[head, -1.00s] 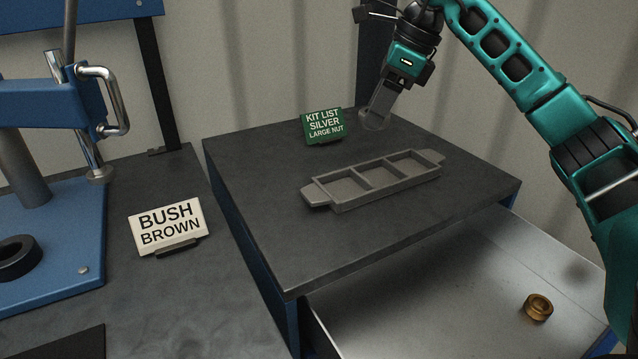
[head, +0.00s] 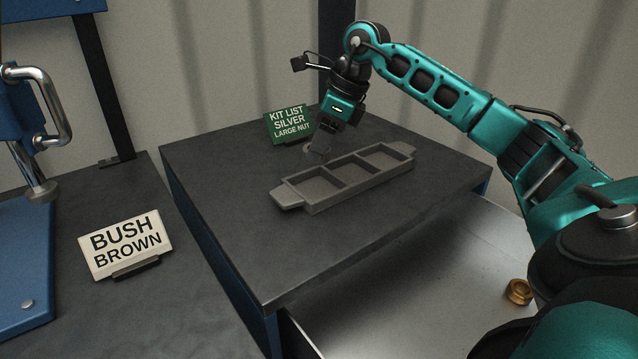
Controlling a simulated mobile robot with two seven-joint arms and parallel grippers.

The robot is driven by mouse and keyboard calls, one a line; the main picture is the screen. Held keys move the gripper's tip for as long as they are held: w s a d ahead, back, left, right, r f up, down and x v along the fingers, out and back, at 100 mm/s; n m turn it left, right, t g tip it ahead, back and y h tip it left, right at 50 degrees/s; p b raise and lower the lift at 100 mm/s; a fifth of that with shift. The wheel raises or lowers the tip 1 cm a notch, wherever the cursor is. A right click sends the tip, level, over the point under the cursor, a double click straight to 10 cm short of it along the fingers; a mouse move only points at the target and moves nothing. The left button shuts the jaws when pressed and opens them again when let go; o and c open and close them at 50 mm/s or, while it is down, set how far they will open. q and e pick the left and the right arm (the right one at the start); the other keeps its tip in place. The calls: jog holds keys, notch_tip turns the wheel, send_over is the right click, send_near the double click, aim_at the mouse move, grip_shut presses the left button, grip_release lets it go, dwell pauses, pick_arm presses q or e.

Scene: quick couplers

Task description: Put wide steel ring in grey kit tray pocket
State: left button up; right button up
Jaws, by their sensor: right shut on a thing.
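The grey kit tray (head: 362,191) lies on the dark cabinet top, with three pockets in a row. All of them look empty. My right gripper (head: 319,147) points down just behind the tray's left and middle pockets. It is shut on a grey ring, the wide steel ring as far as I can tell. The ring is hard to make out now, dark against the top and partly hidden by the fingers. I cannot tell whether it touches the tray. My left gripper is out of view.
A green sign (head: 289,124) reading "KIT LIST SILVER LARGE NUT" stands behind, close left of the gripper. A brass ring (head: 519,291) lies in the open drawer (head: 420,300). A "BUSH BROWN" sign (head: 126,245) and a blue press (head: 25,255) stand at left.

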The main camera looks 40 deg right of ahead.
aim_at(312, 191)
notch_tip(312, 191, down, 3)
jog(key=shift+f, duration=0.1)
notch_tip(312, 191, down, 4)
jog(key=shift+f+b, duration=0.1)
jog(key=shift+b, duration=0.55)
jog(key=o, duration=0.8)
jog(key=shift+f, duration=0.1)
jog(key=shift+o, duration=0.3)
